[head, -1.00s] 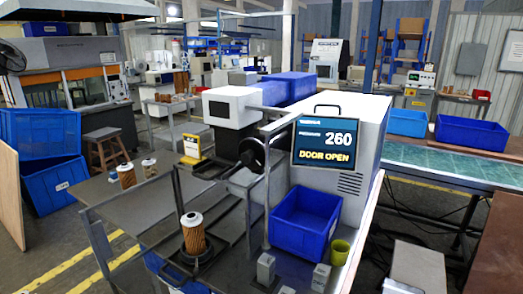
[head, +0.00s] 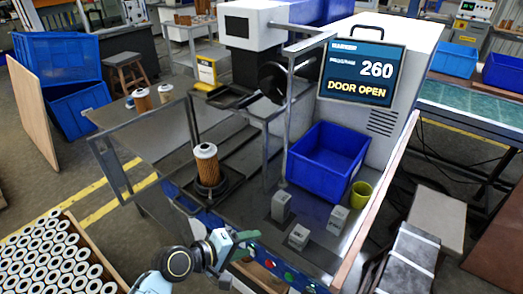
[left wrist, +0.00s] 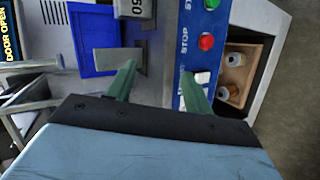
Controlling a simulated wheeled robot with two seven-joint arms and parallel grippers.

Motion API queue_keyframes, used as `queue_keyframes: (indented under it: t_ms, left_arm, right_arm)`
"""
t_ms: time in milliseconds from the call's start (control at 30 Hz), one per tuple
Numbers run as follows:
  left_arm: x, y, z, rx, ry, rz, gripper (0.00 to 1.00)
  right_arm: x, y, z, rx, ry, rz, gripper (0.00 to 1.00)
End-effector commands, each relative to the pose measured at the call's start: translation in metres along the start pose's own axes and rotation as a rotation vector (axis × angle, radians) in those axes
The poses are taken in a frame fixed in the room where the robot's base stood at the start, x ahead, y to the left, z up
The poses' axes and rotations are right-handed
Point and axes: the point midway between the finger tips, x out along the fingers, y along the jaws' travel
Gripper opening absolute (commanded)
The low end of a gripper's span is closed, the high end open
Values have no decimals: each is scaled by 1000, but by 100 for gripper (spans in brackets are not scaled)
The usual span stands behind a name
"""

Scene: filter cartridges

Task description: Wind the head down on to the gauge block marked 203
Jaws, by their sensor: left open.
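The machine (head: 385,125) has a screen (head: 361,73) reading 260 and DOOR OPEN. A round black part (head: 273,81), like a handwheel, sits left of the screen. Three grey gauge blocks stand on the bench: a left one (head: 281,205), a right one (head: 338,218) and a front one (head: 299,236). Their marks are too small to read in the head view. In the left wrist view a partial number shows on a grey block (left wrist: 132,10), cut off by the frame. My left gripper (head: 236,246) is open and empty by the bench front; its green fingers (left wrist: 160,88) stand apart. My right gripper is out of view.
A pleated filter cartridge (head: 207,167) stands upright on a black base. A blue bin (head: 328,153) and a yellow-green cup (head: 361,188) stand behind the blocks. A blue button panel (left wrist: 199,60) lines the bench front. A crate of white-topped cartridges (head: 105,265) is at lower left.

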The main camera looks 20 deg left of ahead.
Motion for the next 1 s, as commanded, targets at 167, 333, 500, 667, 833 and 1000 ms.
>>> queue_keyframes:
  t_ms: [167,333,500,667,833,1000]
  left_arm:
    - [-33,117,-12,-264,-88,316,52]
    - [-56,185,-50,-644,-179,579,52]
    - [-75,223,-102,-1029,-272,792,52]
    - [-84,236,-132,-1240,-331,894,52]
    - [-81,247,-142,-1291,-347,918,52]
    - [-63,270,-150,-1287,-348,917,52]
  right_arm:
    - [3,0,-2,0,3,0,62]
    - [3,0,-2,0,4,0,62]
    - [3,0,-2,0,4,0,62]
    - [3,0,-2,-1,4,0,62]
    - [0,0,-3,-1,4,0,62]
    - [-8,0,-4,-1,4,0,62]
